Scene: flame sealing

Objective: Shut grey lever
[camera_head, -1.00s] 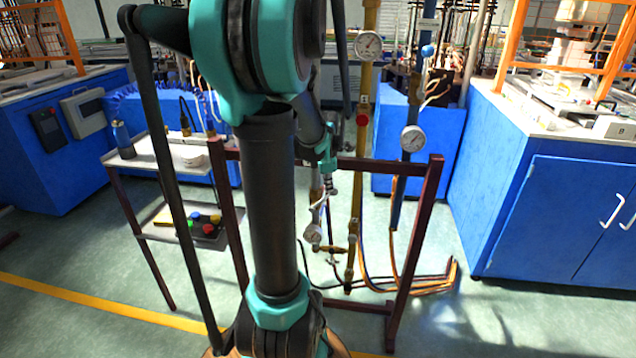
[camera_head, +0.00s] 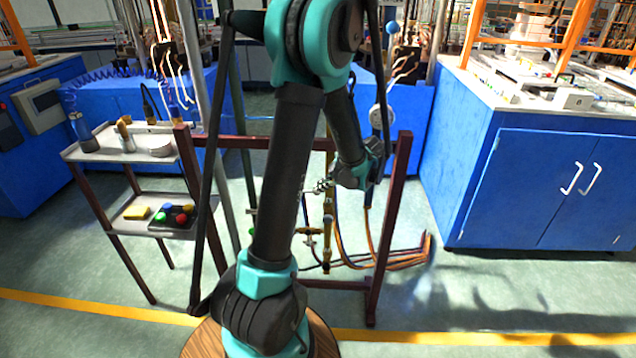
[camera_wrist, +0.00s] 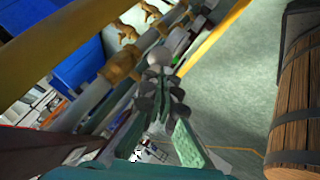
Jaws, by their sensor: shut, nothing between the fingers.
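I cannot make out the grey lever for certain in either view now. In the head view my gripper (camera_head: 320,186) is at the right of the arm, pointing left, in front of the pipe rack (camera_head: 392,225). It is close to the brass pipe (camera_head: 327,240), and my arm hides part of the pipes behind it. In the wrist view the fingers (camera_wrist: 161,72) are shut and hold nothing. A pale grey rounded part (camera_wrist: 160,55) shows right at the fingertips; I cannot tell whether it touches them. A brass fitting (camera_wrist: 122,65) on a pipe lies left of the fingers.
A grey trolley (camera_head: 80,152) with a bottle, a bowl and a box of coloured buttons (camera_head: 175,214) stands left of the rack. A blue cabinet (camera_head: 540,190) stands at the right. Orange hoses (camera_head: 400,258) lie low by the rack.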

